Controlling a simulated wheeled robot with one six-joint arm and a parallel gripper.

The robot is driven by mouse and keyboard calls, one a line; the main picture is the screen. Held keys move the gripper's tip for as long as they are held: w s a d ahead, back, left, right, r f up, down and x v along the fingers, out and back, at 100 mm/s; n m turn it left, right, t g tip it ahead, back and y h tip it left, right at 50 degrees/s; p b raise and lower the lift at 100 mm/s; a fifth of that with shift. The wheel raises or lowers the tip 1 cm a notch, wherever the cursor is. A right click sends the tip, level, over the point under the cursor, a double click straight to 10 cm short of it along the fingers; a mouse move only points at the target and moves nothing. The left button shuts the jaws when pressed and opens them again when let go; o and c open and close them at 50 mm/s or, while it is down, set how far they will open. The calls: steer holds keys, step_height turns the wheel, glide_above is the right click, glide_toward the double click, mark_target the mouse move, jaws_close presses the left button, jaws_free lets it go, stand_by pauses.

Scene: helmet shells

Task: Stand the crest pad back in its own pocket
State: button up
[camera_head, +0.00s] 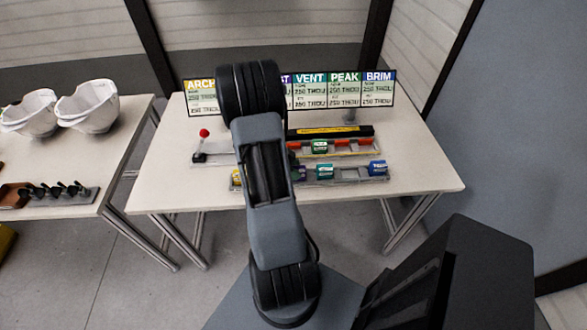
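A low rack (350,181) near the front of the main table holds coloured pads. A yellow pad (236,178) shows left of my arm. My arm covers the rack's middle, so any pad or pocket there is hidden. My gripper is not visible.
Behind the rack sits a grey fixture with a green block (319,146) and orange-red bars (346,142), with a dark bar (330,131) behind. A red-knobbed lever (204,133) stands left. A side table holds white helmet shells (88,105). The table's right side is clear.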

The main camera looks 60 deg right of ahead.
steer(key=o, duration=0.4)
steer(key=shift+c, duration=0.2)
